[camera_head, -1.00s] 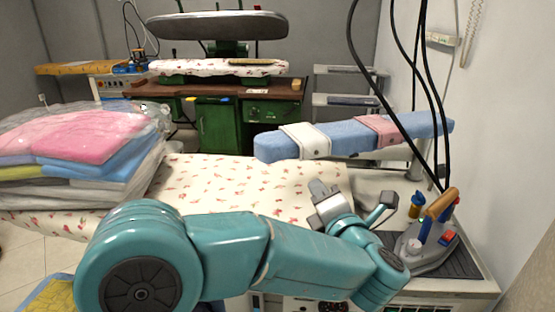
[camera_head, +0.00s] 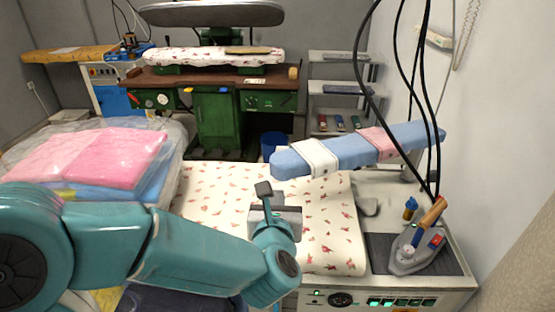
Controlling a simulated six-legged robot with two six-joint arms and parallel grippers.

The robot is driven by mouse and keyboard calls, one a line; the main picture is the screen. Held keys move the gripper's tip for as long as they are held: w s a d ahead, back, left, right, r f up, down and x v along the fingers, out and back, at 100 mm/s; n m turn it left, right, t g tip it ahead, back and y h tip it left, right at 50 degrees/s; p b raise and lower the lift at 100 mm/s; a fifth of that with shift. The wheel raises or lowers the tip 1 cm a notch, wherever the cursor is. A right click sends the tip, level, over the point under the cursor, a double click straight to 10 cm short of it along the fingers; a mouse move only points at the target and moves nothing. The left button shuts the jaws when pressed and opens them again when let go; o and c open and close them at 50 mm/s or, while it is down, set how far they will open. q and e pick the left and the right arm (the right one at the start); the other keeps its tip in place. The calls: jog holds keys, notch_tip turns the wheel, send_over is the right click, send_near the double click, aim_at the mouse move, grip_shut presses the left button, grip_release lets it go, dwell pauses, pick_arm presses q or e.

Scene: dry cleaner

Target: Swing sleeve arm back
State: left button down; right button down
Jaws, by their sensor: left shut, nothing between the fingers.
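The sleeve arm (camera_head: 350,152) is a long blue padded bar with a white band and a pink band. It hangs over the back right of the ironing table (camera_head: 225,195), running from its rounded left end toward the right wall. My left gripper (camera_head: 287,211) is shut and empty over the flowered table cover, in front of and below the sleeve arm's left end. It is apart from the sleeve arm in the picture. My wrist partly hides the gripper. My right gripper is not in view.
An iron (camera_head: 420,245) stands on a dark pad at the right front. Black cables hang near the sleeve arm's right part. Wrapped folded clothes (camera_head: 95,158) lie at the left. A green press (camera_head: 215,110) and shelves (camera_head: 340,90) stand behind.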

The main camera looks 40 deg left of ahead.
aim_at(281, 168)
pick_arm(q)
jog(key=p+x, duration=0.3)
jog(key=x, duration=1)
jog(key=shift+a+r+p, duration=0.1)
jog(key=shift+r+p, duration=0.05)
jog(key=shift+p, duration=0.15)
jog(key=shift+w+a+f, duration=0.15)
jog(key=shift+w+f, duration=0.05)
jog(key=shift+w, duration=0.3)
